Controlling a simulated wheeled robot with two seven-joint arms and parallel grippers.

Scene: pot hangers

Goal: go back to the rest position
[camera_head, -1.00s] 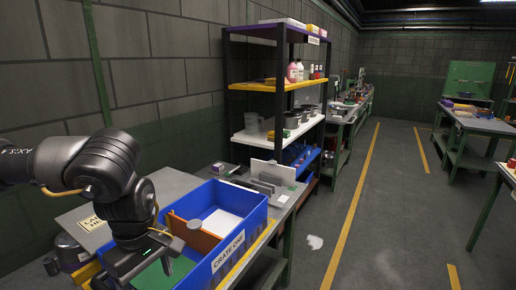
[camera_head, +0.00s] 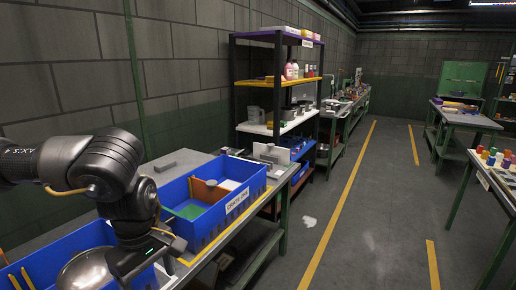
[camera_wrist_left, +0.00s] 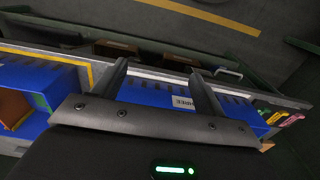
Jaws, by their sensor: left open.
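My left gripper (camera_head: 148,268) hangs at the end of the black arm at the lower left of the head view, in front of a metal bowl and over a blue crate. In the left wrist view its two fingers (camera_wrist_left: 159,70) are apart, with nothing held between them. A blue crate wall with a partly covered label (camera_wrist_left: 183,102) shows beyond and below them; I cannot tell if they touch it. My right gripper is in neither view.
The blue crate labelled CRATE ONE (camera_head: 241,199), with an orange divider (camera_head: 207,191), stands on the bench. A nearer blue crate (camera_head: 58,247) holds the shiny metal bowl (camera_head: 84,272). A shelf rack (camera_head: 279,82) stands beyond.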

